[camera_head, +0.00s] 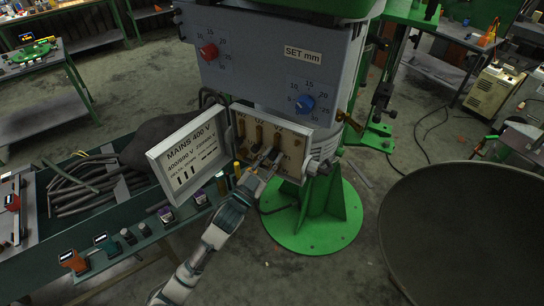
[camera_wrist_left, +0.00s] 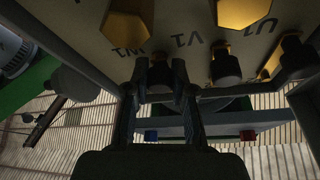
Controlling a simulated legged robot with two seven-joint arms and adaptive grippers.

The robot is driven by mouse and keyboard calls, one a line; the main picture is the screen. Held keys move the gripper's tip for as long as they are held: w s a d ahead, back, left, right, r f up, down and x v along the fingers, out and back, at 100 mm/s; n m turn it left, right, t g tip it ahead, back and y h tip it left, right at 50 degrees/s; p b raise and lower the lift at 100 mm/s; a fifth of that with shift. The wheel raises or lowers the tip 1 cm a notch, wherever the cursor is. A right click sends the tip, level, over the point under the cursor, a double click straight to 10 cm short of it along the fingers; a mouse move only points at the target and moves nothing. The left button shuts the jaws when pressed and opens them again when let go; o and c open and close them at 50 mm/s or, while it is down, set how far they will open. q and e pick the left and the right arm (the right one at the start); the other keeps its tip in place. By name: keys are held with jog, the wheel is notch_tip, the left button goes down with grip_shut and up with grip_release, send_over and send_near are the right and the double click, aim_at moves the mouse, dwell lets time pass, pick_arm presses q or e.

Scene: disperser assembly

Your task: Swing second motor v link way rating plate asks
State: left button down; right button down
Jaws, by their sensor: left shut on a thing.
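The open terminal box (camera_head: 306,148) is fixed to the machine's column, with W2, U2 and V2 marked along its top and brass links (camera_head: 259,132) standing upright inside. The rating plate (camera_head: 193,143) on the swung-out lid reads MAINS 400 V, with 400/690 V and 230/400 V below. My left gripper (camera_head: 262,164) reaches into the lower box. In the left wrist view its fingers (camera_wrist_left: 164,84) are shut on a dark knob (camera_wrist_left: 160,70) by the V1 and W1 marks. A second dark knob (camera_wrist_left: 226,64) stands beside it, apart, near U1. My fingers partly hide the lower terminals.
Above the box is a grey panel with a red dial (camera_head: 208,51) and a blue dial (camera_head: 305,102). A green base (camera_head: 312,226) stands below. A bench with dark rods (camera_head: 85,185) is at left, and a large dark bowl (camera_head: 470,225) at right.

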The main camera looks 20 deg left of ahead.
pick_arm(q)
jog(key=shift+f, duration=0.1)
jog(key=c, duration=1)
grip_release()
jog(key=shift+w, duration=0.15)
jog(key=shift+o, duration=0.2)
jog(key=v, duration=1.2)
jog(key=shift+f, duration=0.1)
